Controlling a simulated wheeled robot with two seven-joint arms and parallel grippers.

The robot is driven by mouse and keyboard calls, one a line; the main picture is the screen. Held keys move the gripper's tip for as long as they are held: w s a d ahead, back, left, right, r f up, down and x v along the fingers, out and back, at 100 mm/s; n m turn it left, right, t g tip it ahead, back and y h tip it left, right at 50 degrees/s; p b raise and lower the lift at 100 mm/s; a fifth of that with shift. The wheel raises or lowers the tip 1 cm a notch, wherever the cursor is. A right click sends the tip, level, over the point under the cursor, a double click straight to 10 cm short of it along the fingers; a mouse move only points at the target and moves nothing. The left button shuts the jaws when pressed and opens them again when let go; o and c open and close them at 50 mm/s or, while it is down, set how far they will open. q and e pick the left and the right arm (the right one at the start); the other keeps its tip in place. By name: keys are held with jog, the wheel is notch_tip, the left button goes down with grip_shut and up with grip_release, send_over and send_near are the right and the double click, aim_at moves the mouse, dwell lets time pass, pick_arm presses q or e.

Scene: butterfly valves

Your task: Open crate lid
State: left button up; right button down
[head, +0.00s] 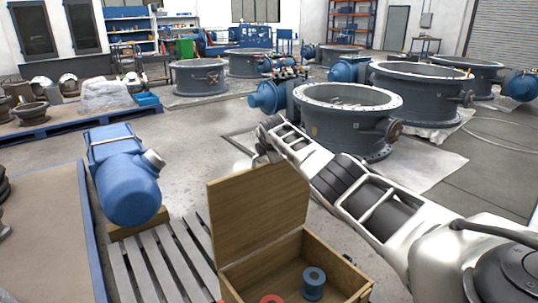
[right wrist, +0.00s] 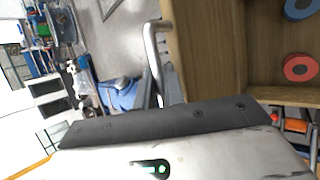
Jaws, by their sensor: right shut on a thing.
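The wooden crate (head: 336,262) stands at the bottom centre of the head view. Its lid (head: 257,215) stands raised, roughly upright, along the crate's left side, and the inside is open to view. The lid's wood also shows in the right wrist view (right wrist: 205,45). My left gripper is not in view.
Inside the crate are a blue spool-like part (head: 313,283) and a red ring (head: 271,299). A blue motor-like unit (head: 126,180) stands left, near a slatted pallet (head: 158,262). Large grey valve bodies (head: 345,120) stand behind.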

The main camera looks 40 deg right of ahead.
jog(key=c, duration=1.5)
grip_release()
jog(key=shift+s, duration=0.1)
jog(key=shift+f, duration=0.1)
